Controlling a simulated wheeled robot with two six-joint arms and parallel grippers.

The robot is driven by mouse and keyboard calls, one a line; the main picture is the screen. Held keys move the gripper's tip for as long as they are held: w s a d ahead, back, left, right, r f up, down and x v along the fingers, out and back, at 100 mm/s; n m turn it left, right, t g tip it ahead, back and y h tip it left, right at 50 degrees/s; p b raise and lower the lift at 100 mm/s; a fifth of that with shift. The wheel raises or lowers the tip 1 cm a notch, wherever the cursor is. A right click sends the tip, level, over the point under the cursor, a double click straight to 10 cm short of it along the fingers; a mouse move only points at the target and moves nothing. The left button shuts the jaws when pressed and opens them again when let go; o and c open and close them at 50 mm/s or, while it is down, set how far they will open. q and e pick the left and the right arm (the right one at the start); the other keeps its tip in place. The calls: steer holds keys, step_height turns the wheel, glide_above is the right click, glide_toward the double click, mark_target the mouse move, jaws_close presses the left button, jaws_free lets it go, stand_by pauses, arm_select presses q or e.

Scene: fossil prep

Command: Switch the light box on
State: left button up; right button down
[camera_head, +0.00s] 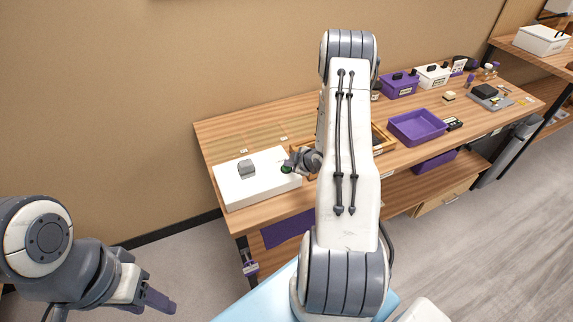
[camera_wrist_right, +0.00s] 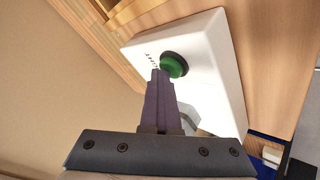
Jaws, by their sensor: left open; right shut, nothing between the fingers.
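The light box (camera_head: 240,187) is a white slab near the left end of the bench, with a grey lump (camera_head: 247,168) on top. It also fills the middle of the right wrist view (camera_wrist_right: 215,60). Its round green button (camera_wrist_right: 174,65) sits in a dark ring beside small print; it also shows in the head view (camera_head: 286,169). My right gripper (camera_wrist_right: 160,76) is shut and empty, its tips at the button's edge; I cannot tell whether they touch it. I cannot tell whether the box is lit. My left gripper (camera_head: 158,301) is open and empty, low at the left, away from the bench.
My right arm hides the middle of the bench (camera_head: 213,132). A wooden tray (camera_head: 381,138) lies partly behind it. Further right stand a purple tray (camera_head: 417,126), a purple box (camera_head: 399,86), a white box (camera_head: 433,75) and a grey scale (camera_head: 489,97).

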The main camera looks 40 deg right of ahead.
mark_target(289, 169)
steer(key=shift+s+a+f, duration=0.25)
steer(key=shift+s, duration=0.1)
steer(key=shift+r+p, duration=0.55)
steer(key=shift+p, duration=0.05)
step_height(289, 169, up, 5)
steer(key=p, duration=0.3)
steer(key=shift+w+d+r, duration=0.15)
steer(key=shift+w, duration=0.15)
steer(key=a+r+g, duration=0.1)
steer(key=a+r, duration=0.3)
steer(key=a, duration=0.4)
steer(key=a+r+g+b, duration=0.1)
steer(key=a+r+g, duration=0.1)
steer(key=a+r, duration=0.35)
steer(key=a+r+g, duration=0.1)
steer(key=a+r, duration=0.2)
steer(key=a, duration=0.6)
steer(key=s+a+r+g, duration=0.1)
steer(key=s+a+r, duration=0.1)
steer(key=s+a, duration=0.3)
steer(key=s+a+r+m+g+y+b, duration=0.1)
steer(key=s+a, duration=0.4)
steer(key=s, duration=0.7)
steer(key=s+a+r+g, duration=0.3)
steer(key=s+a+r, duration=0.1)
steer(key=s, duration=0.5)
steer(key=shift+s+a+b, duration=0.35)
steer(key=shift+a+b, duration=0.05)
steer(key=shift+a, duration=0.35)
